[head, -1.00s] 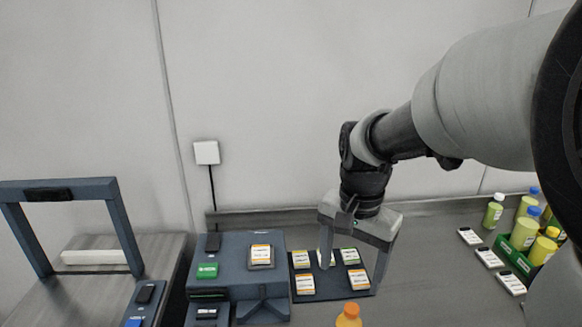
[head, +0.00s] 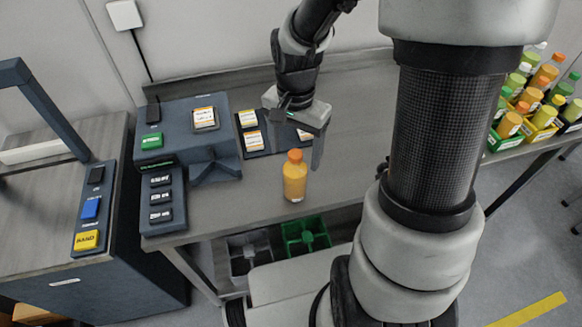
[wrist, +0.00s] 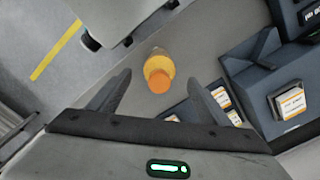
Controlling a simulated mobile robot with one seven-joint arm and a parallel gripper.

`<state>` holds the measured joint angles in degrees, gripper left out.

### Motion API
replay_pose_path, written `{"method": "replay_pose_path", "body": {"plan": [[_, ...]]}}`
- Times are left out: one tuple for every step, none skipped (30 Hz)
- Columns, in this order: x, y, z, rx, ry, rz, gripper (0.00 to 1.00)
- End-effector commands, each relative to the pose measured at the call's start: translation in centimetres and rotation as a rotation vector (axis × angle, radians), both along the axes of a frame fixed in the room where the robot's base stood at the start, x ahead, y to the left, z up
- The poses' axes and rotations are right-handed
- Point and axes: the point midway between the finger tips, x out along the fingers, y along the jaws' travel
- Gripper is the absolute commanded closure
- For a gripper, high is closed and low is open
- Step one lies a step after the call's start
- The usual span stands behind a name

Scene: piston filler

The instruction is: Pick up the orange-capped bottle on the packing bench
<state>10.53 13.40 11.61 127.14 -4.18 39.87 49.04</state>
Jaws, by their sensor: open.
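The orange-capped bottle (head: 295,177) holds orange-yellow liquid and stands upright near the front edge of the packing bench (head: 240,195). My gripper (head: 302,150) is behind and above the bottle in the head view, with one finger hanging to the right of the cap. In the wrist view, the bottle (wrist: 158,72) shows from above, beyond and between the two open fingers of my gripper (wrist: 160,92). The fingers are empty and apart from the bottle.
A blue-grey machine with buttons (head: 185,140) stands left of the bottle. A dark mat (head: 262,148) with labelled cards lies behind it. Crates of bottles (head: 540,115) stand at the right. Grey and green bins (head: 305,235) sit below the bench.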

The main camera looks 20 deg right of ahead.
Motion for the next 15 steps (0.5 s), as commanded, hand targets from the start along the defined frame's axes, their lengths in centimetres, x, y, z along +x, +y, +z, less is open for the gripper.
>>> {"method": "replay_pose_path", "body": {"plan": [[0.0,0.0,-0.4,0.001,0.001,0.0,0.28],[0.0,0.0,-0.6,0.0,0.0,0.0,0.28],[0.0,0.0,-0.7,0.001,0.001,0.0,0.28],[0.0,0.0,-0.9,0.001,0.001,0.001,0.28],[0.0,0.0,-1.1,0.0,0.001,0.001,0.28],[0.0,0.0,-1.5,0.001,0.001,0.001,0.28],[-0.1,0.0,-1.9,0.0,0.001,0.002,0.28],[-0.1,0.0,-2.4,0.001,0.004,0.001,0.28],[-0.1,0.0,-3.1,0.001,0.003,0.0,0.28],[-0.2,0.0,-3.6,0.001,0.004,0.0,0.28],[-0.2,0.0,-4.1,0.001,0.004,0.002,0.28],[-0.2,-0.1,-4.6,0.001,0.004,0.002,0.28],[-0.1,0.0,-5.0,0.001,0.002,0.001,0.28],[-0.1,0.0,-5.3,0.001,0.002,0.0,0.28],[-0.1,0.0,-5.6,0.0,0.001,0.001,0.28]]}}
